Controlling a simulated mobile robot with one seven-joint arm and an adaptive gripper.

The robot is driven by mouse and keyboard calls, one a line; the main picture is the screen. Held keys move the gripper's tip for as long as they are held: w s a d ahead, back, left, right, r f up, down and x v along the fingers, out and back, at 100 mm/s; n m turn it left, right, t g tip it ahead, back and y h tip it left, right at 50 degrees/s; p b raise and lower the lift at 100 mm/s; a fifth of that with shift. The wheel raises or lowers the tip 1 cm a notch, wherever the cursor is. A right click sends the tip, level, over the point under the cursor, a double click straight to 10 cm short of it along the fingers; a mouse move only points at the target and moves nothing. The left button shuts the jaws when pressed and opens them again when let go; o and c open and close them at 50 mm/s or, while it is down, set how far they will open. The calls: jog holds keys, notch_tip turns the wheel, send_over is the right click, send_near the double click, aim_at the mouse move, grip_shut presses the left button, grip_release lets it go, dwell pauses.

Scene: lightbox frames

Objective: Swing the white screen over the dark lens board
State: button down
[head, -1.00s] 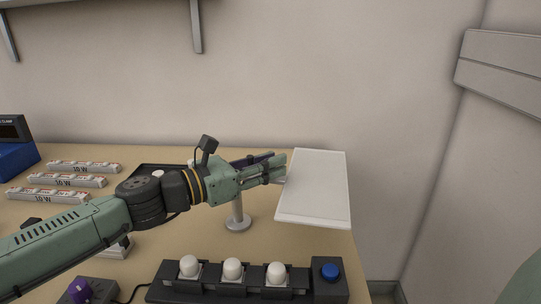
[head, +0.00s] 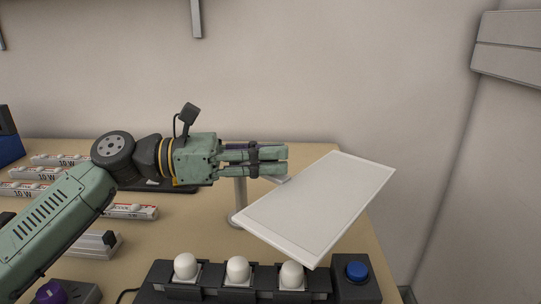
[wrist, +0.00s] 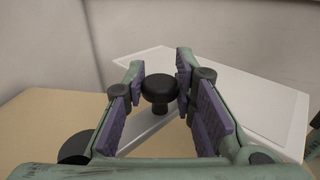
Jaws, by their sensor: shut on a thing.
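The white screen (head: 325,205) is a flat panel out over the right edge of the bench, turned diagonally. In the wrist view, the screen (wrist: 240,85) lies beyond and right of my fingers, with a pale arm (wrist: 150,132) running to it. My gripper (head: 284,161) is shut on a round black knob (wrist: 160,88) on this arm; the wrist view shows the knob between the purple finger pads. A grey post (head: 239,203) stands below my gripper. A dark flat piece (head: 178,188), possibly the lens board, is mostly hidden behind my wrist.
A black strip with several white domed lamps (head: 238,270) and a box with a blue button (head: 357,271) stand at the front. Labelled 10 W bars (head: 130,211) lie at left. A purple knob (head: 51,292) is at front left. The wall is behind.

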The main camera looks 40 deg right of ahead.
jog(key=shift+r, duration=0.15)
jog(key=c, duration=1.3)
grip_release()
jog(key=shift+c, duration=0.2)
notch_tip(320, 180, up, 10)
jog(key=shift+f, duration=0.1)
jog(key=shift+o, duration=0.2)
